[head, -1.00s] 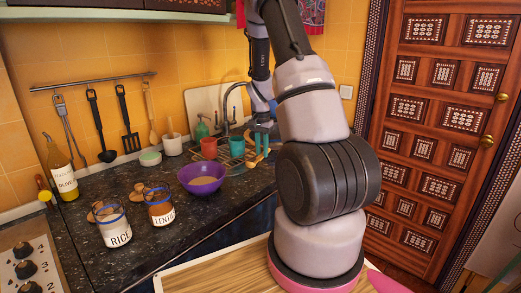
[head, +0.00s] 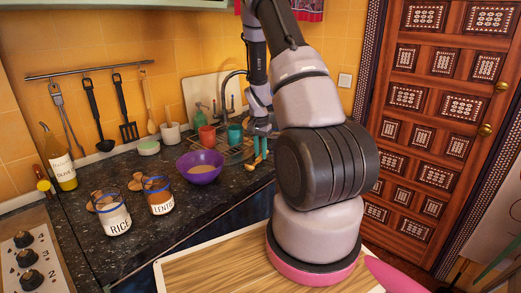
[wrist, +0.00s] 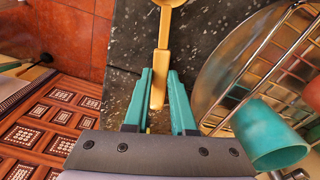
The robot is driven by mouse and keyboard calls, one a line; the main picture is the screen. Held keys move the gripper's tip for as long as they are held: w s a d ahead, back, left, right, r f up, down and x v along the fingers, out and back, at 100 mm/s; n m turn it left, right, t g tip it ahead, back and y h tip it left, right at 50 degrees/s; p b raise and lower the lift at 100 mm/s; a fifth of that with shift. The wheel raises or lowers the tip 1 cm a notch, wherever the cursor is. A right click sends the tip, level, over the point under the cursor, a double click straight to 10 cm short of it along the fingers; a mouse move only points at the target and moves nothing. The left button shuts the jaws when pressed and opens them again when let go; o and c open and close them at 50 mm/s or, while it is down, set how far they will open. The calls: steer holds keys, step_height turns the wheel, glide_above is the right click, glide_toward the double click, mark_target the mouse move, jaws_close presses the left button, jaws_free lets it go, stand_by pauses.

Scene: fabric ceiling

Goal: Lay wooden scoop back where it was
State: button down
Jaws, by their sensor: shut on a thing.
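The wooden scoop is a light tan tool with a straight handle (wrist: 163,40) and a rounded bowl cut off by the top edge of the wrist view. My gripper (wrist: 160,76) has two teal fingers, one on each side of the handle, and is shut on it near its end. In the head view my gripper (head: 260,150) is over the right part of the dark counter, beside the dish rack (head: 237,155). There the scoop is small and mostly hidden by the fingers and arm.
A teal cup (wrist: 272,137) and the wire rack stand close to the right of my gripper. A purple bowl (head: 200,172), a rice jar (head: 114,213) and a lentil jar (head: 158,196) stand on the counter (head: 150,245). Utensils hang from a wall rail (head: 90,72). A wooden door stands right.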

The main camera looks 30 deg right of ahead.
steer(key=shift+f, duration=0.4)
stand_by(0.4)
steer(key=c, duration=0.7)
jaws_free()
steer(key=shift+o, duration=0.2)
step_height(320, 180, up, 11)
steer(key=shift+s+a, duration=0.15)
steer(key=shift+a, duration=0.1)
steer(key=shift+f, duration=0.1)
